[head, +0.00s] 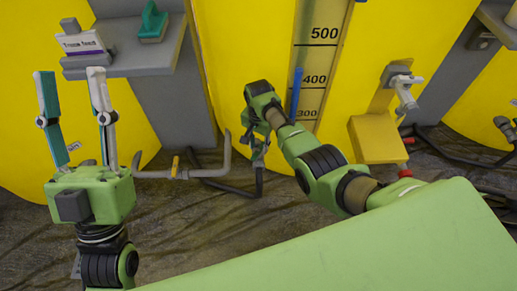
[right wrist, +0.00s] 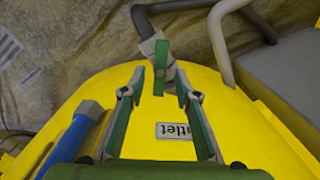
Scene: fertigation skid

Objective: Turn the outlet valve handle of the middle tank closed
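The middle tank (head: 245,45) is a large yellow tank with a level scale. In the right wrist view, the green valve handle (right wrist: 161,66) sits on a grey valve body at the tank's lower edge, beside an upside-down label ending in "utlet" (right wrist: 176,131). My right gripper (right wrist: 159,97) is open. The handle's near end appears between its fingertips, with gaps on both sides; depth is hard to judge. In the head view my right gripper (head: 259,152) is low in front of the tank and hides the valve. My left gripper (head: 69,72) is open, empty and points up.
Grey pipes (head: 225,165) run low near my right gripper. A blue rod (head: 296,92) stands by the scale. A yellow box (head: 377,138) is at right.

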